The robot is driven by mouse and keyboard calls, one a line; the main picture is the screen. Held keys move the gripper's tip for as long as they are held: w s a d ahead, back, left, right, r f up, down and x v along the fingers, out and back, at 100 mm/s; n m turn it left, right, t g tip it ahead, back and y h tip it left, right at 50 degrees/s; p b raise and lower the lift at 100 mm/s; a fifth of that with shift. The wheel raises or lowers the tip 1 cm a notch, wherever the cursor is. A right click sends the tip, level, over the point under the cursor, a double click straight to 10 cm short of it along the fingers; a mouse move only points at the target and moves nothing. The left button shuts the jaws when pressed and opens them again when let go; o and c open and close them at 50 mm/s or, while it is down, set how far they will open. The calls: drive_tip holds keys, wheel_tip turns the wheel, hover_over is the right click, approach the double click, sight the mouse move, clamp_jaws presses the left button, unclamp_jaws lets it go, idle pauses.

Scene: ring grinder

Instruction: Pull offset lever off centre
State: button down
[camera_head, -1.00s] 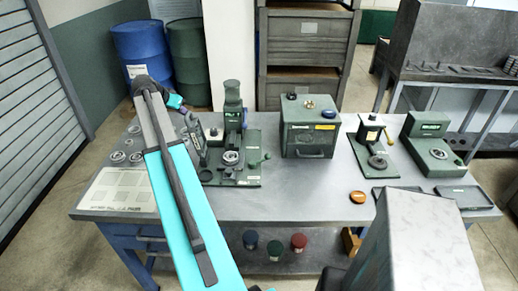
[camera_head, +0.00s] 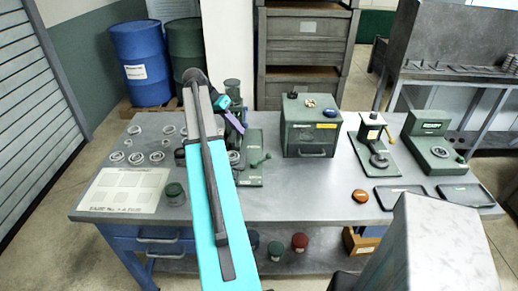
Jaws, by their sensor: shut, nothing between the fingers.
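The green machine with the ring on its base plate (camera_head: 250,178) stands left of the middle of the bench, largely hidden by my arm. I cannot tell whether this is the offset lever; no label is readable. Another machine (camera_head: 371,132) to the right has a yellow-tipped handle (camera_head: 388,132). My arm crosses in front of the left machine, and its purple wrist part is near the machine's column. My gripper's fingers are hidden behind the arm, so contact cannot be seen.
A green box (camera_head: 309,131) with knobs on top stands mid-bench. A green gauge stand (camera_head: 434,150) and dark trays (camera_head: 466,196) are at the right. Several rings (camera_head: 137,158), a pale sheet (camera_head: 125,188) and a green canister (camera_head: 175,194) lie at the left.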

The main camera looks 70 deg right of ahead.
drive_tip(key=shift+f, duration=0.1)
drive_tip(key=p+x, duration=0.3)
drive_tip(key=x, duration=0.7)
drive_tip(key=shift+p, duration=0.35)
drive_tip(key=shift+s+a+f+p, duration=0.15)
drive_tip(key=shift+s+p, duration=0.15)
drive_tip(key=shift+s, duration=0.2)
drive_tip(key=shift+s+a+r+p, duration=0.1)
drive_tip(key=shift+s+a+p, duration=0.15)
drive_tip(key=shift+s, duration=0.2)
drive_tip(key=shift+s+f+p, duration=0.15)
drive_tip(key=shift+s+p, duration=0.05)
drive_tip(key=shift+s, duration=0.25)
drive_tip(key=shift+s+f+p, duration=0.15)
drive_tip(key=shift+s+f, duration=0.05)
drive_tip(key=shift+s, duration=0.2)
